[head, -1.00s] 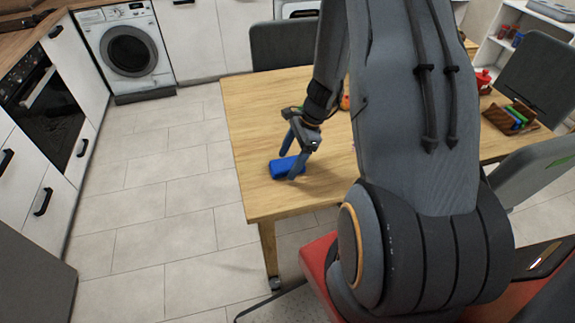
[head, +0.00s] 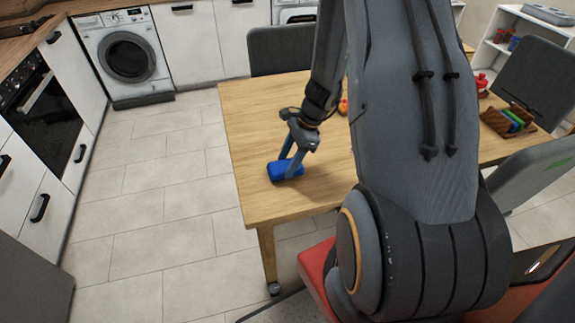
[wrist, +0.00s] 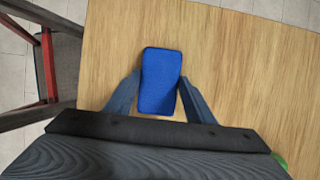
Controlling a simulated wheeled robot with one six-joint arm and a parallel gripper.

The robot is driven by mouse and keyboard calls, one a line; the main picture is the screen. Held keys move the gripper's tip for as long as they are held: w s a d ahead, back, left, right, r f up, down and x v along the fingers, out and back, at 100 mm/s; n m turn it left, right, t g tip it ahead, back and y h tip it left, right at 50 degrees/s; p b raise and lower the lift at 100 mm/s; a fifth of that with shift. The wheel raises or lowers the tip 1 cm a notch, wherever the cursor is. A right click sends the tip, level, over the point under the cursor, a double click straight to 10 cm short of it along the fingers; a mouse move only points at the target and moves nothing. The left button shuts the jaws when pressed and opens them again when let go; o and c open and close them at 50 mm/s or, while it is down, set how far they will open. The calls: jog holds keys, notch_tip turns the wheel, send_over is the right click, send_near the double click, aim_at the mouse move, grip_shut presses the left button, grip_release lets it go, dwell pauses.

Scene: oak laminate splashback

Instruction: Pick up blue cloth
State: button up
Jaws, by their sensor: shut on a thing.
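The blue cloth (head: 281,170) is a small folded block near the left edge of the wooden table (head: 250,120). In the wrist view the cloth (wrist: 160,80) lies between the two fingers of my gripper (wrist: 160,98). My gripper (head: 290,166) reaches down to the cloth in the head view and is shut on it. The cloth is at the tabletop; I cannot tell whether it is lifted at all. The far finger is partly hidden in the head view.
A brown basket (head: 508,122) with coloured items and a red object (head: 481,82) stand on the table at the right. A small orange item (head: 343,106) is behind my arm. Grey chairs (head: 283,48) stand around the table. The tabletop around the cloth is clear.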

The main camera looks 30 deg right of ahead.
aim_at(287, 165)
notch_tip(287, 165, up, 9)
jog(key=b, duration=0.1)
dwell(0.3)
jog(key=shift+f, duration=0.1)
jog(key=o, duration=0.5)
jog(key=c, duration=0.4)
jog(key=shift+f, duration=0.1)
